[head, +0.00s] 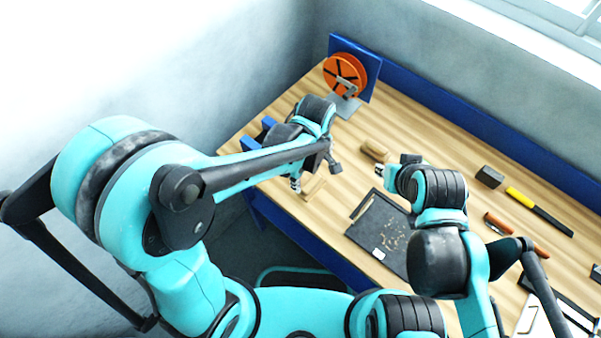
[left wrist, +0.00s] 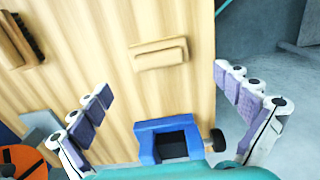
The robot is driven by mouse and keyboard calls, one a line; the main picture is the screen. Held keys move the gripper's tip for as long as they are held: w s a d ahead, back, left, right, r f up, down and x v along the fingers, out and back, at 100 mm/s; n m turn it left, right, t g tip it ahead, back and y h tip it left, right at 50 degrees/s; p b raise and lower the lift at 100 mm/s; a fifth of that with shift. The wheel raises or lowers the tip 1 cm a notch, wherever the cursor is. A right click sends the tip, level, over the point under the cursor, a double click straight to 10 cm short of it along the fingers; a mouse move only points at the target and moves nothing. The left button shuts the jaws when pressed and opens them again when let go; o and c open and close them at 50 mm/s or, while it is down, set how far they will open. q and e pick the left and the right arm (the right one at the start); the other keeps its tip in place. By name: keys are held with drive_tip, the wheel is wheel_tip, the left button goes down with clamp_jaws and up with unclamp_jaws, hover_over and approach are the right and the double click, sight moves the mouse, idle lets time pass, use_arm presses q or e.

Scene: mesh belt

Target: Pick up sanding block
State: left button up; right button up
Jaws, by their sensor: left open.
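A pale tan wooden block with a raised strip along it, likely the sanding block, lies on the wooden bench in the left wrist view (left wrist: 158,54). In the head view it shows partly below my left gripper (head: 314,188). My left gripper (head: 316,174) is above the bench's near left edge. In the left wrist view its fingers (left wrist: 163,84) are spread wide, with the block beyond and between them; nothing is held. My right gripper (head: 400,165) is over the middle of the bench, and its fingers are too unclear to judge.
A blue vise (left wrist: 165,140) is at the bench edge close to the block. A brush (head: 375,150), a dark tray (head: 383,230), a dark grey block (head: 489,177) and a yellow-handled tool (head: 525,199) lie further right. An orange disc (head: 345,73) stands at the back left.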

sight(312, 183)
use_arm(q)
wheel_tip(312, 183, down, 7)
drive_tip(key=shift+d+f+b, duration=0.1)
drive_tip(key=shift+d+b, duration=0.05)
drive_tip(key=shift+b, duration=0.95)
drive_tip(key=shift+s, duration=0.1)
drive_tip(key=c, duration=1.2)
